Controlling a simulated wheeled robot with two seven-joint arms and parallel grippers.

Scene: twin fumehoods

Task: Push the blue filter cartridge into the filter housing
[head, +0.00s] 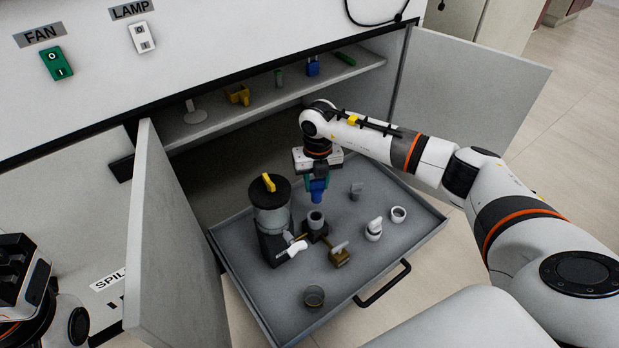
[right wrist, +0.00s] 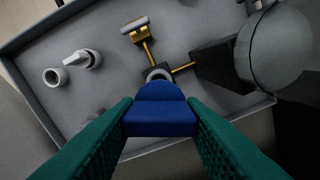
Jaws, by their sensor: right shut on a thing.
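The blue filter cartridge (head: 318,193) is held upright between the green fingers of my right gripper (head: 317,182). In the right wrist view the cartridge (right wrist: 158,112) fills the space between the two fingertips (right wrist: 160,118). The filter housing, seemingly the small grey round cup (head: 316,222) on a dark base, stands in the drawer just below the cartridge. In the right wrist view the housing's rim (right wrist: 158,74) shows just beyond the cartridge, which partly covers it. The cartridge appears above the rim, apart from it. My left gripper (head: 18,275) is at the left edge, its jaw state unclear.
The grey pull-out drawer (head: 420,234) also holds a dark-lidded clear canister (head: 271,205), a brass-coloured valve piece (head: 339,256), white fittings (head: 374,229) and a small round dish (head: 314,296). Open cabinet doors (head: 178,255) flank it. A shelf (head: 215,125) with small items is above.

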